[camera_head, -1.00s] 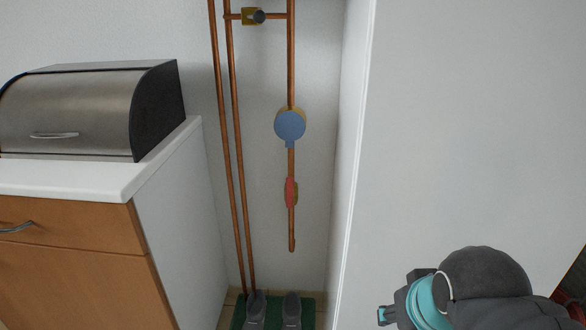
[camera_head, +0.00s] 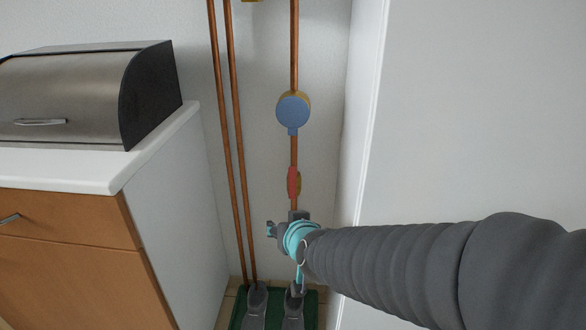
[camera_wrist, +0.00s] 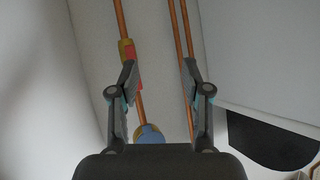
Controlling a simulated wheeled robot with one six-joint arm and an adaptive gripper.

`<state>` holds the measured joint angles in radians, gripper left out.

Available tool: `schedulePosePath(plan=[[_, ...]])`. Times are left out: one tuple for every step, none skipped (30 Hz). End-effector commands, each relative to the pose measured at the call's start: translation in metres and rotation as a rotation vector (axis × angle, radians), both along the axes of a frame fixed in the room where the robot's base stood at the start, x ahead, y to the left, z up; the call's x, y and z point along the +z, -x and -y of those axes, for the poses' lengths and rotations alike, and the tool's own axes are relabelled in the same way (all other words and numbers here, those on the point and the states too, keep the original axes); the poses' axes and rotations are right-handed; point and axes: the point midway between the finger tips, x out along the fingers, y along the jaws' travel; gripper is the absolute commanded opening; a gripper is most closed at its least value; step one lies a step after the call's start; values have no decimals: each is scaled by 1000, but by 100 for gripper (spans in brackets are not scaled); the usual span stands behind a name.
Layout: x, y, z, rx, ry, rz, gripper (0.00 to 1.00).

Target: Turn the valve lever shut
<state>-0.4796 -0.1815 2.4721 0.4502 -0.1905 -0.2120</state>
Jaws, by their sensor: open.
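The red valve lever (camera_head: 292,182) lies upright along the right-hand copper pipe, below a round blue-faced meter (camera_head: 292,109). In the wrist view the red lever (camera_wrist: 133,70) sits on a yellow body, partly behind the tip of the left finger. My gripper (camera_head: 284,222) is just below the lever in the head view, with my grey arm reaching in from the right. In the wrist view my gripper (camera_wrist: 160,72) has its fingers spread with nothing between them but wall. I cannot tell whether the left finger touches the lever.
Two more copper pipes (camera_head: 228,130) run down to the left. A wooden cabinet (camera_head: 70,260) with a metal bread bin (camera_head: 65,98) stands left, and a white wall edge (camera_head: 372,110) bounds the right. Grey boots (camera_head: 255,305) stand on a green mat (camera_head: 312,304) below.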

Motion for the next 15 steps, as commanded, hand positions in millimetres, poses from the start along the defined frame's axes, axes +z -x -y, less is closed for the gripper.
schedulePosePath(plan=[[-1,-10,-6,-21,-6,53,48],[1,-17,-8,-39,-10,89,48],[3,-24,-10,-65,-14,136,48],[5,-29,-11,-85,-14,173,48],[7,-34,-12,-105,-13,209,48],[9,-40,-12,-134,-9,254,48],[11,-43,-12,-155,-6,289,48],[12,-46,-11,-177,1,321,48],[14,-49,-10,-204,9,361,48],[16,-51,-9,-224,16,391,48],[17,-52,-8,-244,24,417,48],[19,-54,-6,-266,34,449,48],[20,-54,-5,-283,41,471,48],[21,-54,-4,-296,48,490,48],[23,-55,-3,-313,58,513,48]])
